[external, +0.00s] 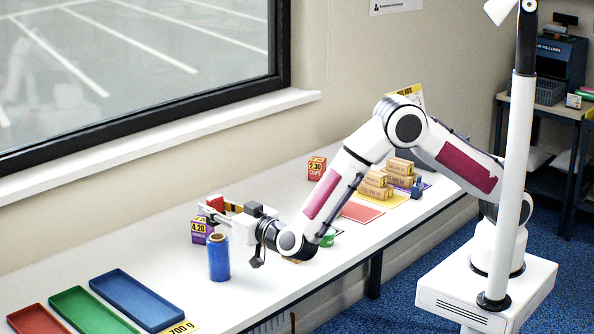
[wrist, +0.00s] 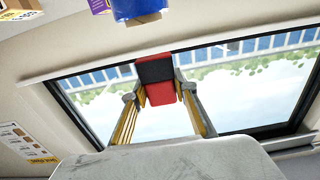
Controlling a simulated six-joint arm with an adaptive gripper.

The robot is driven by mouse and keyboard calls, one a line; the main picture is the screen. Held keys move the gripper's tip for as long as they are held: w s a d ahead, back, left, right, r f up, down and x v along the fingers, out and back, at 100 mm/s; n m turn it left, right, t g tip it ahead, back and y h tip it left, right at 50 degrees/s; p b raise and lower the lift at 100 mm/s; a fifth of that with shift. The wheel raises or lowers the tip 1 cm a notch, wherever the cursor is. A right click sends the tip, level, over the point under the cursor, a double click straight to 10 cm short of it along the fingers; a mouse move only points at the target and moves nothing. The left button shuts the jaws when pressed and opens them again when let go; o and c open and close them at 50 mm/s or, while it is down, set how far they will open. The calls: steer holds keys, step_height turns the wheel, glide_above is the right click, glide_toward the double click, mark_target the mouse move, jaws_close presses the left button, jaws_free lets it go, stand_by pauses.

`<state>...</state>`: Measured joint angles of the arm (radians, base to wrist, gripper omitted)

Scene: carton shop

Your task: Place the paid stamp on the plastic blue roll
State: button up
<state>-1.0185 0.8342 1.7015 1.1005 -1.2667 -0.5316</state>
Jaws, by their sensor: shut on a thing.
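My gripper (external: 213,211) is shut on a red and black block (wrist: 156,85), held between its two fingertips in the wrist view. The block looks like the paid stamp, but no lettering on it is readable. In the external view the gripper is raised over the table, and red shows by its fingers. The plastic blue roll (external: 219,260) stands upright on the white table, with a tan core at its top. My gripper is above and close to it. Part of the blue roll (wrist: 138,10) also shows at the top edge of the wrist view.
A purple 4.20 box (external: 199,232) stands just behind the roll. Blue (external: 137,299), green (external: 90,312) and red (external: 38,319) trays lie at the left. A red 2.30 box (external: 316,168) and tan boxes (external: 375,184) stand farther right. A green ring (external: 327,240) lies beneath my arm.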

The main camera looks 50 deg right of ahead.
mark_target(217, 224)
steer(key=shift+f, duration=1.65)
steer(key=shift+f, duration=0.15)
steer(key=o, duration=1.1)
steer(key=shift+s, duration=0.15)
steer(key=s, duration=1.1)
steer(key=shift+s, duration=0.35)
